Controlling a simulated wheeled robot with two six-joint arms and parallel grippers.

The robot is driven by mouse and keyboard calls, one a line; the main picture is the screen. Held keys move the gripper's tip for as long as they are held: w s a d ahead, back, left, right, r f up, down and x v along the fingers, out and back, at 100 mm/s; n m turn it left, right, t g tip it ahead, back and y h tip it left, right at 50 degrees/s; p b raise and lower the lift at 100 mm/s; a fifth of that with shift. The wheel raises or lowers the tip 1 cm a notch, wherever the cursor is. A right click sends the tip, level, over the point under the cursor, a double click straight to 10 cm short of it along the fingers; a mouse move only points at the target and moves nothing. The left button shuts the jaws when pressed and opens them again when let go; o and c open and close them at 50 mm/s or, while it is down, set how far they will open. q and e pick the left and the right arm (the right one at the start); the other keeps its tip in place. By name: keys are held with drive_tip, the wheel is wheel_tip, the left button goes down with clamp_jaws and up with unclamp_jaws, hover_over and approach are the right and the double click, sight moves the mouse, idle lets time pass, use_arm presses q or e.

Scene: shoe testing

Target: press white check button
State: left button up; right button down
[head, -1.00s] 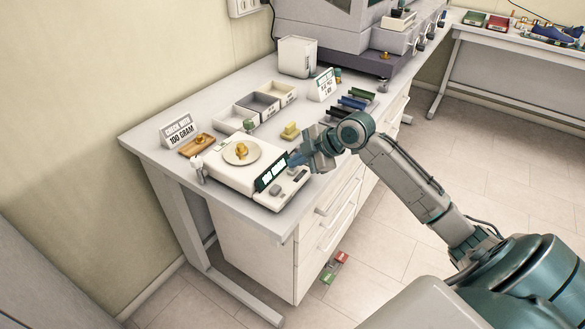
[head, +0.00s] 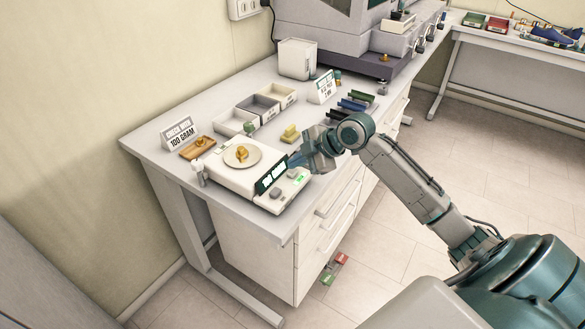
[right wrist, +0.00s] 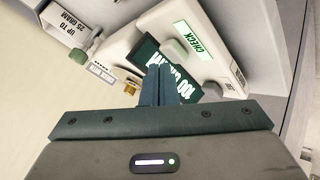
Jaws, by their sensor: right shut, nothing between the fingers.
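A white scale (head: 225,172) stands near the bench's front edge, with a brass weight (head: 242,153) on its round plate. Its dark display (head: 272,174) shows pale text; in the right wrist view the display (right wrist: 183,85) reads "100" and more, partly covered by the fingers. The pale check button (right wrist: 175,49) sits beside a green-lit CHECK label (right wrist: 193,40). The lit label also shows in the head view (head: 300,178). My right gripper (head: 293,160) is shut and empty, its tips over or close to the display and button; contact cannot be told. My left gripper is out of view.
A CHECK WITH 100 GRAM sign (head: 179,132) and a wooden tray (head: 197,147) stand left of the scale. A large grey machine (head: 345,35) stands at the back.

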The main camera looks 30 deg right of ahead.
drive_tip(key=shift+r, duration=0.3)
wheel_tip(320, 180, up, 5)
drive_tip(key=p, duration=0.4)
idle(1.0)
